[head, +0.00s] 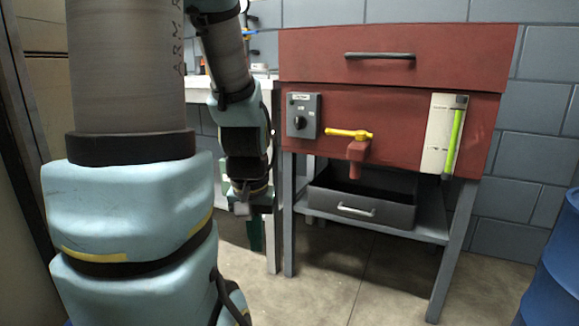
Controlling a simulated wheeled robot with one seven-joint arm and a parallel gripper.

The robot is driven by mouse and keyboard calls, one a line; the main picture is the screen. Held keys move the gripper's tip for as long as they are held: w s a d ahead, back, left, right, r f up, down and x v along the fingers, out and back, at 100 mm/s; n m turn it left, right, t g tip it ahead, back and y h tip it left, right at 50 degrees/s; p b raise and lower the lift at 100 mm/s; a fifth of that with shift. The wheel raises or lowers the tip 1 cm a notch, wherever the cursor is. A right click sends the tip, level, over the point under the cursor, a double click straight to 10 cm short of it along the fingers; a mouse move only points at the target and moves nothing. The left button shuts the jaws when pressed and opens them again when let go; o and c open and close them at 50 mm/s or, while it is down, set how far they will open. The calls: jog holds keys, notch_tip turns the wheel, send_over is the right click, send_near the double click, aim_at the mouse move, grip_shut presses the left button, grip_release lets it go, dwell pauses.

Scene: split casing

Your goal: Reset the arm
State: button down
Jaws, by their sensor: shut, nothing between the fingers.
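My arm fills the left side of the head view, with its forearm hanging down in front of a pale bench. My gripper (242,209) is at the lower end of it, shut and empty, left of the red cabinet (400,60) and apart from it. The fingertips are small and partly hard to make out. The cabinet has a dark handle on its upper part, a grey control box (302,115) with a knob, a yellow-handled tap (349,134) and a white gauge with a green strip (444,134).
Under the cabinet, a dark drawer-like tray (360,212) sits on a grey shelf between the legs. A blue drum (560,265) stands at the right edge. A pale bench (199,95) is behind my arm. Concrete floor (345,275) is clear in front of the cabinet.

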notch_tip(320, 180, up, 34)
jog(key=p, duration=3.2)
jog(key=shift+r, duration=0.15)
jog(key=shift+w, duration=0.1)
